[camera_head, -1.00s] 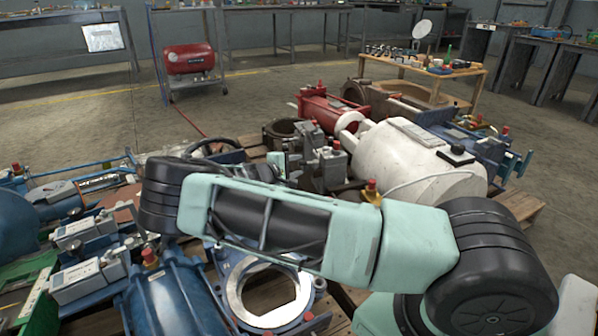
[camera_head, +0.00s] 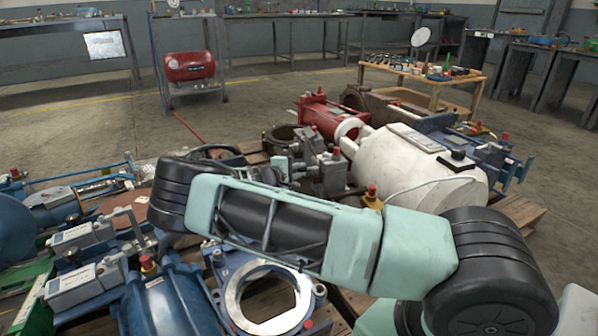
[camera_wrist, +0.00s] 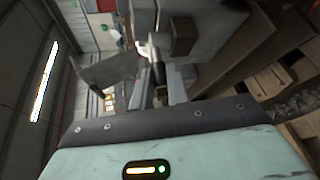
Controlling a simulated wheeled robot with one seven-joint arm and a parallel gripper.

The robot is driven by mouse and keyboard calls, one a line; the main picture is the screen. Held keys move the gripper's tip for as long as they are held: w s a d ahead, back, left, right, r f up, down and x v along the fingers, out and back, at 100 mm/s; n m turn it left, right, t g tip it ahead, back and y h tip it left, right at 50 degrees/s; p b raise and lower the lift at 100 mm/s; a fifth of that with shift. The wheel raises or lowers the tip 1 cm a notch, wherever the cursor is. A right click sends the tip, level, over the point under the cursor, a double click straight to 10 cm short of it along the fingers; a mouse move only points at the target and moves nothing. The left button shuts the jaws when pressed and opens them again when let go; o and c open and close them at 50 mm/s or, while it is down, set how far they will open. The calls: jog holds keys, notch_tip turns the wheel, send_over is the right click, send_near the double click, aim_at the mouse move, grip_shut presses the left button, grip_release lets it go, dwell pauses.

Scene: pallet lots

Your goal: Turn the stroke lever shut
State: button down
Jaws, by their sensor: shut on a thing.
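In the wrist view my gripper (camera_wrist: 158,82) is shut on a short dark lever (camera_wrist: 156,70), which I take to be the stroke lever. The lever lies between the two grey fingers, beside a grey metal body (camera_wrist: 205,35) with a square block on it. The wrist view is tilted, so the lever's angle is hard to tell.
A white tank (camera_head: 405,170), a red cylinder (camera_head: 322,115) and blue machine parts crowd the pallet (camera_head: 520,212). Grey boxes (camera_head: 75,285) stand at left.

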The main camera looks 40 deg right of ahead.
jog(key=m+g, duration=0.1)
jog(key=w+m+g+b, duration=0.1)
jog(key=g, duration=0.1)
jog(key=d+m+g+b, duration=0.1)
jog(key=shift+w+f+m+g, duration=0.25)
jog(key=shift+w+m+g, duration=0.05)
jog(key=shift+g, duration=0.1)
jog(key=shift+w+d+r+m+g+y+b, duration=0.1)
jog(key=shift+w+d+m+g+y+b, duration=0.1)
jog(key=shift+m+g+b, duration=0.35)
jog(key=shift+w+d+r+m+g+y+b, duration=0.1)
jog(key=shift+m+g+y+b, duration=0.2)
jog(key=shift+g, duration=0.35)
jog(key=c, duration=1.4)
grip_release()
jog(key=shift+o, duration=0.2)
jog(key=v, duration=1.7)
jog(key=shift+a+b, duration=0.2)
jog(key=shift+b, duration=0.1)
